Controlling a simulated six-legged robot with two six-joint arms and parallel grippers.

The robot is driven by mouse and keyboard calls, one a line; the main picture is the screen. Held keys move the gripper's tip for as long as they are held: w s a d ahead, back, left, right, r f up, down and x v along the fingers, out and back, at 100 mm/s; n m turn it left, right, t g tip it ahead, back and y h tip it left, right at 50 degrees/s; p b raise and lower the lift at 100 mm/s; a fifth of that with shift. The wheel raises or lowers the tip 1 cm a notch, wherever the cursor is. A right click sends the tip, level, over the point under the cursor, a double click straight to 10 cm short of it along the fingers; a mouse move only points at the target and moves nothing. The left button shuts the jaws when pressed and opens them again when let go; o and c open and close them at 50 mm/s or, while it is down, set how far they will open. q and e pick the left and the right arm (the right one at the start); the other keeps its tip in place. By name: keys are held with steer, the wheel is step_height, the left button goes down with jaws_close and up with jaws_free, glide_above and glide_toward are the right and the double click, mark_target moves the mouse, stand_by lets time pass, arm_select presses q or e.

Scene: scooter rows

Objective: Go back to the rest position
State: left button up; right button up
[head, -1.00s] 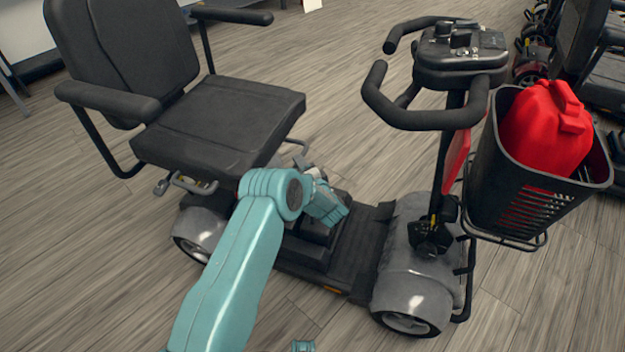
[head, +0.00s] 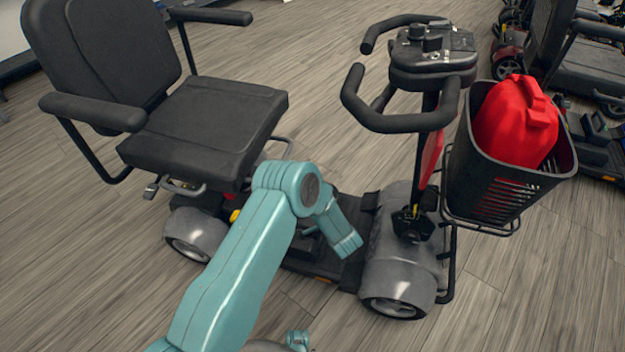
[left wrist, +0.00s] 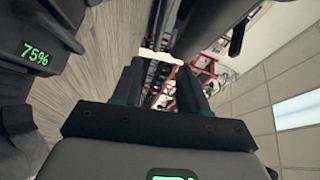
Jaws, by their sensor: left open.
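My left arm (head: 240,250) comes in from the lower left of the head view, its elbow in front of the scooter (head: 222,120) and its forearm slanting down to the right over the footboard. The left gripper is not discernible there. In the left wrist view the left gripper (left wrist: 162,78) has its two dark fingers apart, with only background showing between them. A dark box with a green "75%" display (left wrist: 35,54) is at the left edge of that view, beside the gripper. My right gripper is not in view.
The scooter has handlebars (head: 403,122) and a black basket (head: 500,195) holding a red container (head: 517,122). More scooters (head: 585,65) stand at the upper right. Wood-look floor (head: 80,270) is open at the left and lower right.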

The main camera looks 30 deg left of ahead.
arm_select(q)
steer(key=s+d+f+m+t+h, duration=0.1)
steer(key=s+d+f+h, duration=0.2)
steer(key=d+h, duration=0.3)
steer(key=s+d+f+h, duration=0.2)
steer(key=s+d+h, duration=0.2)
steer(key=d+h, duration=0.15)
steer(key=s+d+f+n+g+h, duration=0.2)
steer(key=s+d+n+g+h, duration=0.15)
steer(key=s+d, duration=0.45)
steer(key=s+d+f+n+g+h, duration=0.1)
steer(key=s+d+n+g+h, duration=0.3)
steer(key=s, duration=0.9)
step_height(320, 180, up, 26)
steer(key=p, duration=2.6)
steer(key=shift+w+d+g+y, duration=0.2)
steer(key=shift+w+g+y, duration=0.1)
steer(key=shift+g, duration=0.05)
